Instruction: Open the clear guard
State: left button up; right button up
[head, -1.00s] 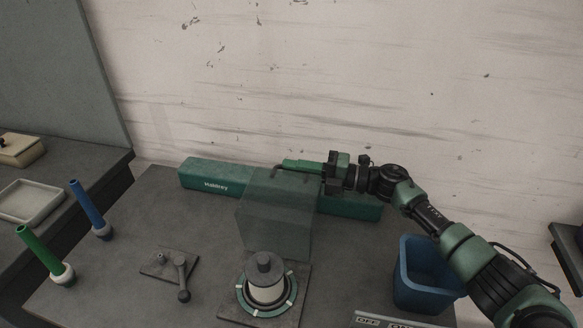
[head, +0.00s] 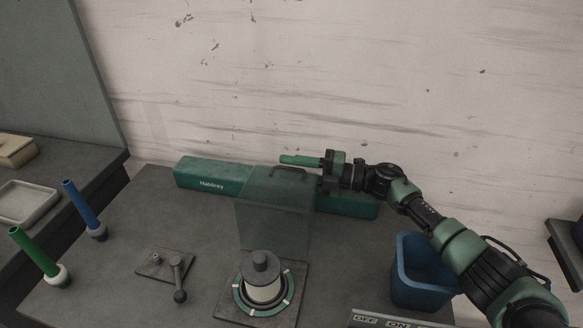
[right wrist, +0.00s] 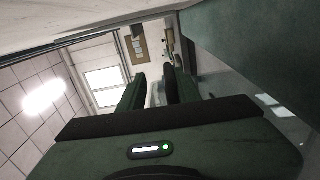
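The clear guard (head: 272,215) is a see-through panel standing raised, roughly upright, behind the round winder spindle (head: 263,285) in the head view. Its dark handle (head: 289,171) is along the top edge. My right gripper (head: 284,159) reaches in from the right with its green fingers just above and behind the handle, apparently apart from it. In the right wrist view the two fingers of my right gripper (right wrist: 156,80) are apart with nothing seen between them. My left gripper is not in view.
A green machine housing (head: 210,178) runs along the back near the wall. A blue bin (head: 418,292) stands at the right under my right arm. A lever plate (head: 160,262) and two holders with blue (head: 80,203) and green (head: 35,250) tubes are on the left.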

jog(key=b+v, duration=0.1)
jog(key=v, duration=0.6)
jog(key=shift+d, duration=0.35)
jog(key=shift+s, duration=0.1)
jog(key=shift+d+b, duration=0.1)
jog(key=shift+b, duration=0.2)
jog(key=b+v, duration=0.1)
jog(key=v, duration=0.8)
dwell(0.3)
jog(key=shift+b, duration=0.45)
jog(key=shift+r, duration=0.1)
